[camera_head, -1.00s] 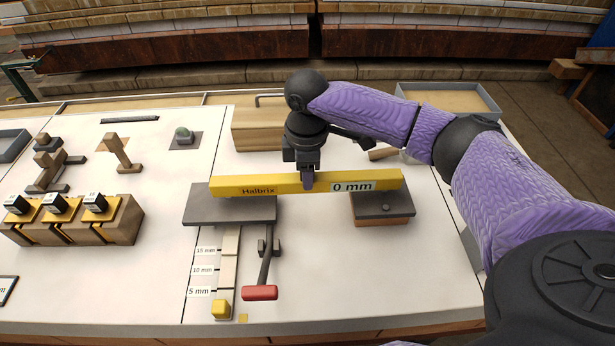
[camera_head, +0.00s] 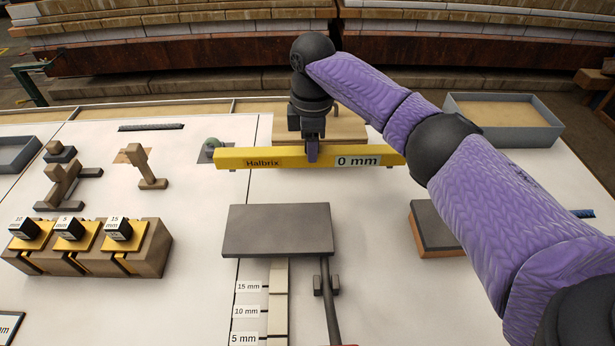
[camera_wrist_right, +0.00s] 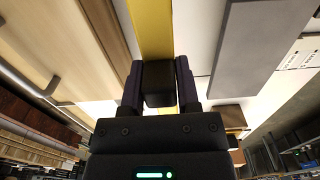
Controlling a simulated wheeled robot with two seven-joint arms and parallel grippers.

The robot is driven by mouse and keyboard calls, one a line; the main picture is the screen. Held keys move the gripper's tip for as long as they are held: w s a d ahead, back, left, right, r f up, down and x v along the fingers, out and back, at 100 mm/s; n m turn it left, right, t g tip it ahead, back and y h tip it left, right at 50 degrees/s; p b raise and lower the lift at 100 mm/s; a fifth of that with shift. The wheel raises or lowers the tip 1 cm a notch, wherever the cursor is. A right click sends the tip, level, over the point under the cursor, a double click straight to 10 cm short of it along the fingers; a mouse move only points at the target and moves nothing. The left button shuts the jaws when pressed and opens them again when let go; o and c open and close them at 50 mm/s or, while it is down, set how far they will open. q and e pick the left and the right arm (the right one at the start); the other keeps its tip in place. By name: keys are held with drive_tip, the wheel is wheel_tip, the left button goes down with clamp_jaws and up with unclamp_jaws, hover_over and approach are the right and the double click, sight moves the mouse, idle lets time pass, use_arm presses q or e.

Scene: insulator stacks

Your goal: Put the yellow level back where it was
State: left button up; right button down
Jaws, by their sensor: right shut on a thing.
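The yellow level (camera_head: 222,158), a long bar marked "Halbrix" and "0 mm", is held by my right gripper (camera_head: 312,158) near its middle. It lies across the picture in front of the wooden block (camera_head: 350,126) and hides part of it. In the right wrist view my right gripper (camera_wrist_right: 160,85) is shut on the level (camera_wrist_right: 150,28), which runs away between the fingers. The grey plate (camera_head: 278,230) and the second grey plate on a wooden base (camera_head: 436,228) stand nearer, with nothing on top. My left gripper is not in view.
A holder (camera_head: 100,255) with several yellow pieces and black labelled blocks stands at the left. A lever (camera_head: 328,290) and a stepped millimetre scale (camera_head: 277,300) are at the front. A grey tray (camera_head: 505,125) is at the back right. White table lies clear between the plates.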

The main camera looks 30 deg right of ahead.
wheel_tip(320, 180, down, 7)
drive_tip(key=b, duration=0.2)
drive_tip(key=shift+r+b, duration=0.1)
drive_tip(key=shift+b, duration=0.25)
drive_tip(key=shift+r, duration=0.2)
drive_tip(key=shift+c, duration=1.6)
unclamp_jaws()
drive_tip(key=shift+f, duration=0.1)
wheel_tip(320, 180, up, 12)
drive_tip(key=p, duration=0.6)
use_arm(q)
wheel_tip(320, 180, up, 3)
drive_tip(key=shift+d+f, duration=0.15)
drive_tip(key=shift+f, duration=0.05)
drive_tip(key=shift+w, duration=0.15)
